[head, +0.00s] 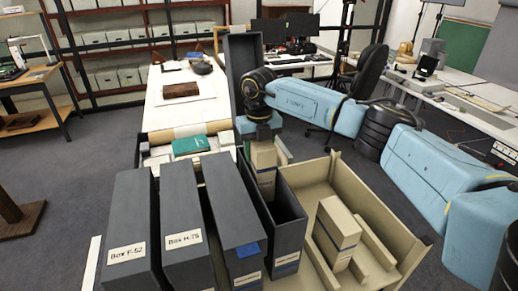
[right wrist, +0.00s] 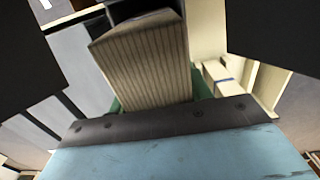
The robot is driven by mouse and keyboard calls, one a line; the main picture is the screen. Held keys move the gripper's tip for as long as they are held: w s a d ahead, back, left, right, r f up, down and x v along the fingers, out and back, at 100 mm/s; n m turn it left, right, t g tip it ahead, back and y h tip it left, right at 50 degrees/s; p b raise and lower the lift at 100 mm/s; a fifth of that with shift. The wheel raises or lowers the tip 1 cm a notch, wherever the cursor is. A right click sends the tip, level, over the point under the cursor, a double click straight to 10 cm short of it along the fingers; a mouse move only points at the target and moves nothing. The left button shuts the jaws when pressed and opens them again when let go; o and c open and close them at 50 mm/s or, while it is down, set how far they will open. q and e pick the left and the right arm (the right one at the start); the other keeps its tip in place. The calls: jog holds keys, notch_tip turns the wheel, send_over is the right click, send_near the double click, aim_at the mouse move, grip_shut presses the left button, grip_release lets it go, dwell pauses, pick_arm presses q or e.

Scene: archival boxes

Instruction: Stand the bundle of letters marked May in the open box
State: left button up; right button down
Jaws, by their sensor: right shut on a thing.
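My right gripper (head: 262,138) reaches in from the right in the head view and is shut on a beige bundle of letters (head: 263,158). The bundle hangs upright at the far end of the open dark grey box (head: 289,214), its lower part hidden behind or inside the box wall; I cannot tell which. In the right wrist view the bundle's ridged paper edges (right wrist: 147,62) fill the middle. No May mark is readable on it. A second beige bundle (head: 337,228) with a blue band stands in the tan tray. My left gripper is not in view.
Closed grey boxes, including Box F-52 (head: 126,228) and Box H-75 (head: 185,215), stand in a row left of the open box. A tall dark panel (head: 243,68) rises behind. The tan tray (head: 318,175) lies to the right, with dividers and some bare floor.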

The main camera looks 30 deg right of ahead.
jog(key=shift+f, duration=0.2)
jog(key=c, duration=0.6)
grip_release()
jog(key=shift+r+p, duration=2.25)
jog(key=shift+r, duration=0.75)
